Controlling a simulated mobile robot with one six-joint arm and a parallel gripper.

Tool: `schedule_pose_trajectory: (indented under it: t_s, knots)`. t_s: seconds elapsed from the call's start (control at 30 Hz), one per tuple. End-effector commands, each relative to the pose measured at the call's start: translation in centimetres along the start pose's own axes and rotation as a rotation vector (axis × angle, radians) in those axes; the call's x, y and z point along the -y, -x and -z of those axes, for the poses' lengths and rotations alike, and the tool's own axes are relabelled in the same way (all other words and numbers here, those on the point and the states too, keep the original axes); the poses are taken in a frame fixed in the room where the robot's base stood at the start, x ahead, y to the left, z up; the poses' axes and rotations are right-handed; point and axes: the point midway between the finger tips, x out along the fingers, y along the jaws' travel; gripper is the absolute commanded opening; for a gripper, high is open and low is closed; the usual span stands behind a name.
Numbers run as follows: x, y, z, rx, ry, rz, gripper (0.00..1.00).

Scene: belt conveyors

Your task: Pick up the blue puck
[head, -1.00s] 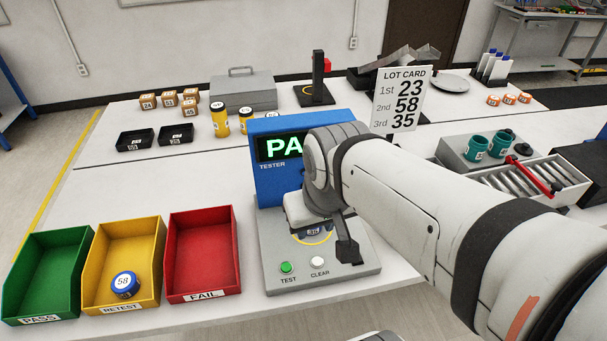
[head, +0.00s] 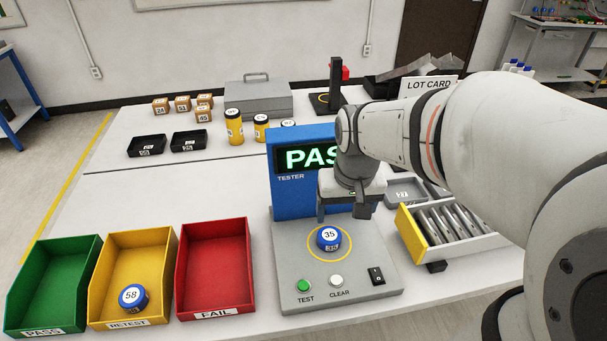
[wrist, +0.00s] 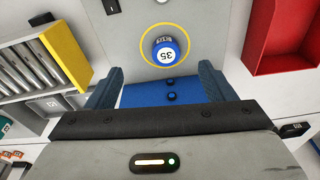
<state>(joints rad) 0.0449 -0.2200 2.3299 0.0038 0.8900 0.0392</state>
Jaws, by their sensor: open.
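A blue puck with a white top marked 35 (head: 328,238) sits inside the yellow ring on the grey plate of the tester (head: 368,262). The tester's screen (head: 306,157) shows green letters, "PAS", the rest hidden behind my arm. The puck also shows in the wrist view (wrist: 165,54), beyond the fingertips. My gripper (head: 342,212) is open and empty, above and behind the puck, apart from it. Its two fingers show in the wrist view (wrist: 162,80). Another blue puck, marked 58 (head: 132,297), lies in the yellow RETEST bin (head: 150,250).
The green PASS bin (head: 62,270) and red FAIL bin (head: 213,262) flank the yellow bin. A TEST button (head: 303,286), CLEAR button (head: 336,281) and black switch (head: 377,276) sit at the tester's front. A rack of grey bars (head: 450,226) stands to its right.

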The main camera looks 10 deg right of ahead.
Motion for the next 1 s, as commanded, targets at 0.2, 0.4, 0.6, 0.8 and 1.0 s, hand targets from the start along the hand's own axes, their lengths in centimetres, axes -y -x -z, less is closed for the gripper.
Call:
schedule_pose_trajectory:
  t_s: [0.2,0.4,0.6,0.8,1.0]
  knots:
    - [0.1,-5.5,4.1,0.102,-0.05,-0.009,0.79]
    - [0.2,-7.8,5.5,0.139,-0.072,-0.014,0.79]
    - [0.2,-9.9,5.3,0.146,-0.074,-0.015,0.79]
    - [0.7,-12.1,5.1,0.146,-0.073,-0.015,0.79]
    - [1.0,-14.8,4.8,0.145,-0.073,-0.014,0.79]
